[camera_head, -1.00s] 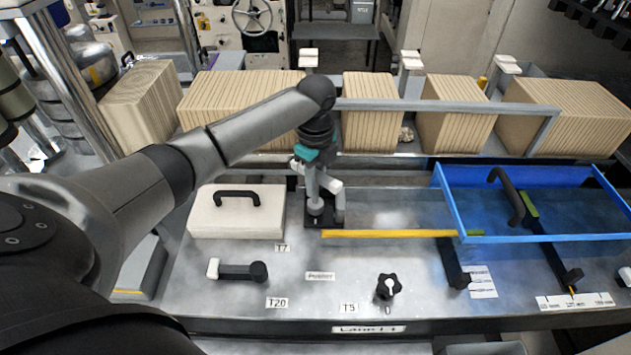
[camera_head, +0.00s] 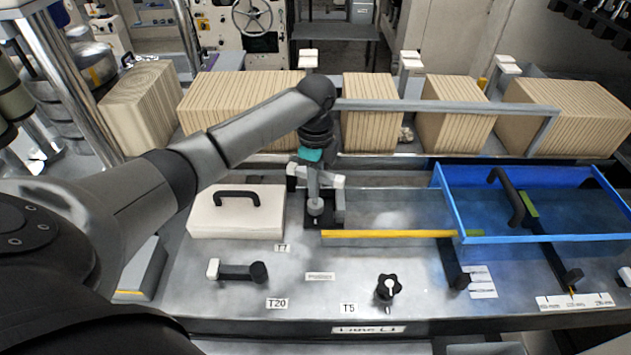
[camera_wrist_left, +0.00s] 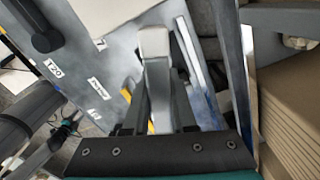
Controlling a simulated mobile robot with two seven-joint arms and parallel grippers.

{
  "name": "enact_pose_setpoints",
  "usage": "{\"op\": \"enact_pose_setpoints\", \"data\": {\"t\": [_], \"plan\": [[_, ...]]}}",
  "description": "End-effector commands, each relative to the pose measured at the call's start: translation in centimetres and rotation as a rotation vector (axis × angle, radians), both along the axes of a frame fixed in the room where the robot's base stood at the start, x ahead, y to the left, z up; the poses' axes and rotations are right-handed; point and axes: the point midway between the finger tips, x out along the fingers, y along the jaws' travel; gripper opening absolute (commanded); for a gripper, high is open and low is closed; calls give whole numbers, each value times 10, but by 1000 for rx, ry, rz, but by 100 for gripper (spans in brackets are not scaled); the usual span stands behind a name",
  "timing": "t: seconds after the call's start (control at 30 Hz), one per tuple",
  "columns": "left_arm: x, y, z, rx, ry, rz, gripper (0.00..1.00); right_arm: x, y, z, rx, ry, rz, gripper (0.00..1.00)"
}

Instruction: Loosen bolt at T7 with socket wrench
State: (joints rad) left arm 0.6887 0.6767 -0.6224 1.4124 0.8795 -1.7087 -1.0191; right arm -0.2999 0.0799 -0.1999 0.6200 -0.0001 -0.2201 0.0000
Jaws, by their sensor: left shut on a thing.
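My left gripper (camera_head: 315,186) points down over the back middle of the bench. It is shut on the grey socket wrench (camera_head: 315,206), which stands about upright over a black block (camera_head: 335,218). The wrist view also shows a grey, light-ended part (camera_wrist_left: 156,75) in front of the gripper palm; I cannot tell there which part is wrench and which is finger. The T7 label (camera_head: 282,248) lies on the bench in front and to the left of the block. The bolt is hidden under the wrench and gripper. My right gripper is not in view.
A beige lidded box (camera_head: 237,213) with a black handle stands left of the wrench. A yellow bar (camera_head: 390,234) runs right from the block to a blue frame (camera_head: 530,239). A crank handle (camera_head: 238,271) and a black star knob (camera_head: 388,287) sit in front.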

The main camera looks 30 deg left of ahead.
Motion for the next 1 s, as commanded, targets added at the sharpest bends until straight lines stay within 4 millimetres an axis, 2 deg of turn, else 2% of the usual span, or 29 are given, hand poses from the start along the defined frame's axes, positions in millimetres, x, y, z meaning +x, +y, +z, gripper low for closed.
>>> {"op": "enact_pose_setpoints", "data": {"t": [0.2, 0.53, 0.8, 1.0], "plan": [[0, 0, 1, -2, -1, 160, 0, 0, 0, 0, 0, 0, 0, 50], [0, 0, 2, -1, -1, 195, 0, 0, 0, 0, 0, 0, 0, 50], [1, -1, 2, -2, -2, 375, 0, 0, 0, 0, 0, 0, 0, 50], [0, 0, 2, -1, -1, 384, 0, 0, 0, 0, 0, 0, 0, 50]]}}
